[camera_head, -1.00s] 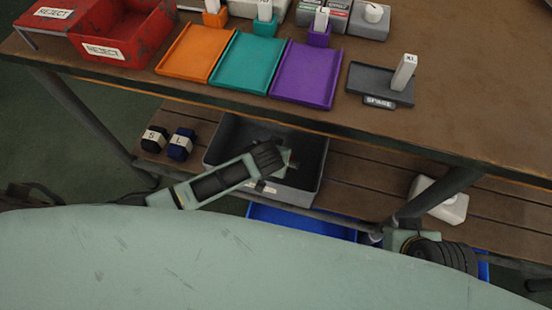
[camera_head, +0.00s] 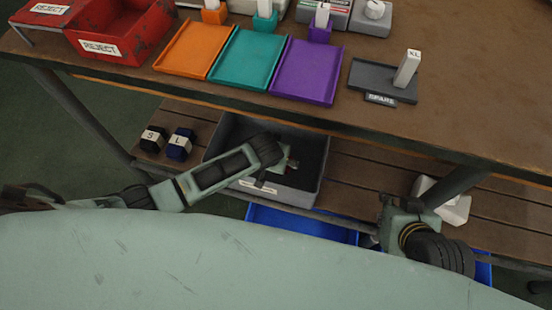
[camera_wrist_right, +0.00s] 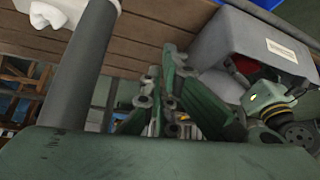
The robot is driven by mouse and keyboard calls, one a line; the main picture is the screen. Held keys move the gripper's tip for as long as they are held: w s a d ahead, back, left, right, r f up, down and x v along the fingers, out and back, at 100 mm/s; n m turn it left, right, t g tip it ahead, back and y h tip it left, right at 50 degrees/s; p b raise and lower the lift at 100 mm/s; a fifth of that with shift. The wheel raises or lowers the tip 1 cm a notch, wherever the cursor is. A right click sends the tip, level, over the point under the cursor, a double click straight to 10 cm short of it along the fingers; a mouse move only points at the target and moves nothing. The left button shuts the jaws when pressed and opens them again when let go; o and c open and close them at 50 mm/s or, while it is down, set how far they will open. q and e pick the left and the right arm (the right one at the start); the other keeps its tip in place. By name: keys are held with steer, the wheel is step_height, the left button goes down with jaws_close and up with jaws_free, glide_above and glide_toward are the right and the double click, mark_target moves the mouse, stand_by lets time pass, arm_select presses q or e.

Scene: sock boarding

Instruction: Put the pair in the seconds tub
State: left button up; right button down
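A grey tub (camera_head: 313,190) with a white label stands on the lower shelf; it is likely the seconds tub, but its label is unreadable. It also shows in the right wrist view (camera_wrist_right: 232,38). My left gripper (camera_head: 282,166) is over the tub's inside, its fingers largely hidden by its wrist. A dark red shape (camera_wrist_right: 243,63) shows at the tub there. My right gripper (camera_wrist_right: 165,85) is right of the tub, its fingers close together, no sock visible between them.
Black (camera_head: 153,138) and blue (camera_head: 180,144) bundles labelled S and L lie left of the tub. A blue bin (camera_head: 300,222) is below. Red reject bins (camera_head: 120,30), orange, teal and purple trays (camera_head: 307,70) and a grey spare tray (camera_head: 368,80) stand on the tabletop above. A table leg is near my right gripper.

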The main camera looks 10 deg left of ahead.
arm_select(q)
steer(key=shift+f, duration=0.2)
steer(key=o, duration=1.2)
